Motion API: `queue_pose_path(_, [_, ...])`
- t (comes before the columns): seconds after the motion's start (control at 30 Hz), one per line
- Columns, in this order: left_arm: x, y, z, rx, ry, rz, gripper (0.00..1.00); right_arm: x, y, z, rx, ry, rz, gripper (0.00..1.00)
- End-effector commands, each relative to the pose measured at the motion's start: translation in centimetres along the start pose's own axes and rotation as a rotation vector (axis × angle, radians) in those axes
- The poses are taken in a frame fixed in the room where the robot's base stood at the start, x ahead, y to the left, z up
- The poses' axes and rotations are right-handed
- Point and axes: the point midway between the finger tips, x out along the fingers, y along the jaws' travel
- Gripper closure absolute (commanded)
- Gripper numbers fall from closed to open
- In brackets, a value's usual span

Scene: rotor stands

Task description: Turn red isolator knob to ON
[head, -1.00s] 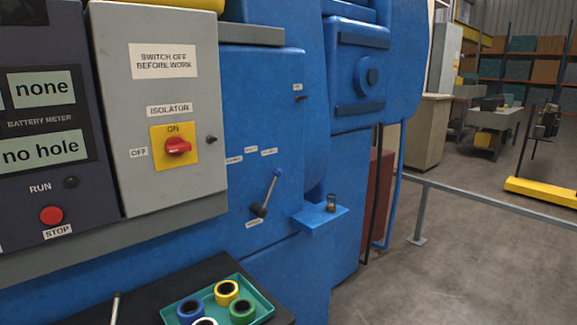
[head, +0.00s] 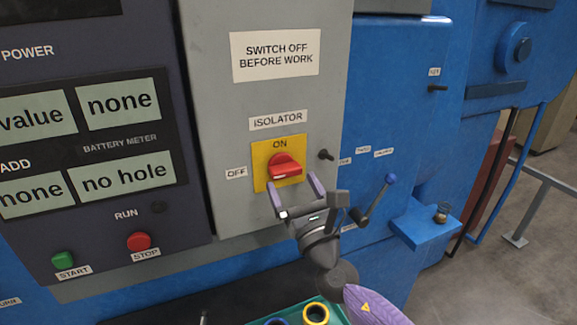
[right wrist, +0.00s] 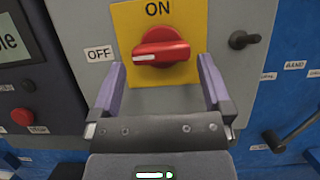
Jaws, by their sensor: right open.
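The red isolator knob (head: 285,168) sits on a yellow plate (head: 263,180) on the grey cabinet door. In the right wrist view the knob (right wrist: 161,48) lies roughly crosswise, its white-marked end toward the OFF label (right wrist: 98,54); the ON label (right wrist: 158,9) is above it. My right gripper (head: 297,186) is open just below the knob. In the right wrist view its two purple fingers (right wrist: 160,77) are spread to the left and right of the knob's lower side. I see no contact with the knob. My left gripper is not in view.
A small dark latch (head: 326,155) sticks out right of the plate. Red STOP (head: 139,241) and green START (head: 63,259) buttons are lower left. A tray (head: 335,310) with rings is below.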

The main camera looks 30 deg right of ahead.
Motion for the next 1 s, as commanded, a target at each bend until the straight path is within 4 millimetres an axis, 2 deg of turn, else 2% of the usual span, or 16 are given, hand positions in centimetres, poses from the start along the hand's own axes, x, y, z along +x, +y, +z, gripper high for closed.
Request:
queue_pose_path(0.1, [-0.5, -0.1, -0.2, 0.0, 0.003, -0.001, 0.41, 2.2, 0.0, 0.1, 0.002, -0.001, -0.002, 0.0])
queue_pose_path(0.23, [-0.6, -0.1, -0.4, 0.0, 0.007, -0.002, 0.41, 3.6, 0.0, 0.0, 0.005, 0.001, -0.002, 0.0])
queue_pose_path(0.6, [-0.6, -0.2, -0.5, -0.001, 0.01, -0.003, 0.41, 4.2, 0.0, -0.1, 0.005, 0.002, -0.003, 0.0])
queue_pose_path(0.93, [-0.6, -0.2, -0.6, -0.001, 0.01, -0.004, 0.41, 4.2, 0.0, -0.1, 0.006, 0.002, -0.003, 0.7])
queue_pose_path(1.0, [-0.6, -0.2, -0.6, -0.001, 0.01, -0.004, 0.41, 4.2, 0.0, -0.1, 0.006, 0.002, -0.003, 0.71])
